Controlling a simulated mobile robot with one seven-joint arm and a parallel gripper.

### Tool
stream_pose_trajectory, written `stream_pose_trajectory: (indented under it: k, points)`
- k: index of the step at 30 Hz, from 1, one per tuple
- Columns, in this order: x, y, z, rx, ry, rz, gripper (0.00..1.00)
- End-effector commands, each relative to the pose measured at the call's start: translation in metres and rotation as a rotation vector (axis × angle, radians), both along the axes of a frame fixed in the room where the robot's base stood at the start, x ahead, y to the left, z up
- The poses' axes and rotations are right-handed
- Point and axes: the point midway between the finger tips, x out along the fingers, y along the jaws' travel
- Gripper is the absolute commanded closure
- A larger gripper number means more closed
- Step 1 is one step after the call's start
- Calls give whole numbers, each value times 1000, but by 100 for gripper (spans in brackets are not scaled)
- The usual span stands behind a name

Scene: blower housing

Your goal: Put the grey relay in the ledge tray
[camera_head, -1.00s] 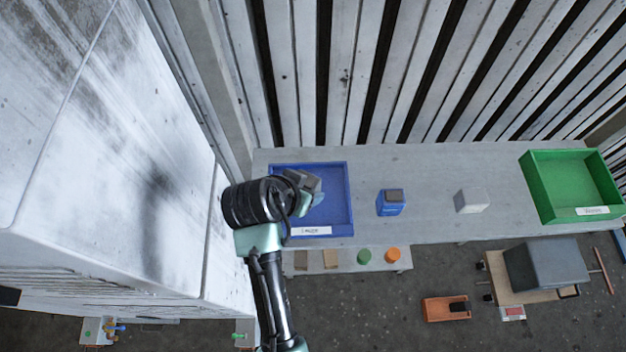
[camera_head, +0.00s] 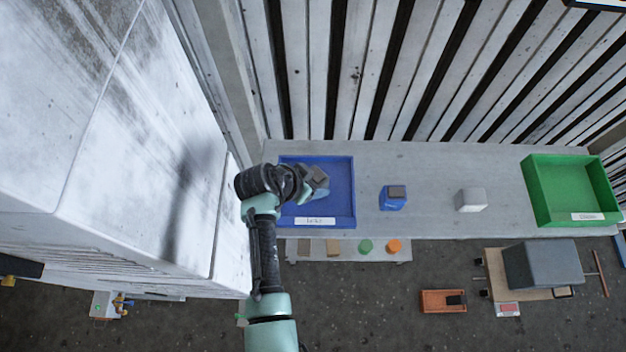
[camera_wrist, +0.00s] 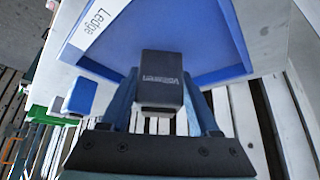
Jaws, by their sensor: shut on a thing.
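The ledge tray (camera_head: 345,215) is blue, with a white label on its front wall, on the left part of the grey bench; in the wrist view the label reads "Ledge" on the tray (camera_wrist: 190,35). My gripper (camera_head: 314,183) is over the tray. In the wrist view my gripper (camera_wrist: 160,92) is shut on the dark grey relay (camera_wrist: 162,70), with the relay between its two blue fingers and pale lettering facing the camera. The relay is seen against the tray's interior and near wall. Whether it touches the tray floor cannot be told.
A blue block with a dark top (camera_head: 393,200) and a pale grey block (camera_head: 471,200) stand on the bench (camera_head: 430,215). A green tray (camera_head: 540,205) is at its right end. A large white housing (camera_head: 120,150) rises close on the left. A slatted wall (camera_head: 400,70) stands behind.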

Motion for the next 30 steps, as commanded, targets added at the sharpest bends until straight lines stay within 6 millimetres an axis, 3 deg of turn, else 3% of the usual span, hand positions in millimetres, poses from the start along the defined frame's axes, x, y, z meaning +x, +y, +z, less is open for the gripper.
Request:
stream_pose_trajectory:
  k: [12,13,17,18,30]
  points:
    - [0,0,-8,0,-1,1,100]
    - [0,0,-8,0,-1,1,36]
    - [0,0,-7,1,-1,1,13]
    - [0,0,-7,1,-1,1,8]
    - [-1,1,-2,-1,-2,2,8]
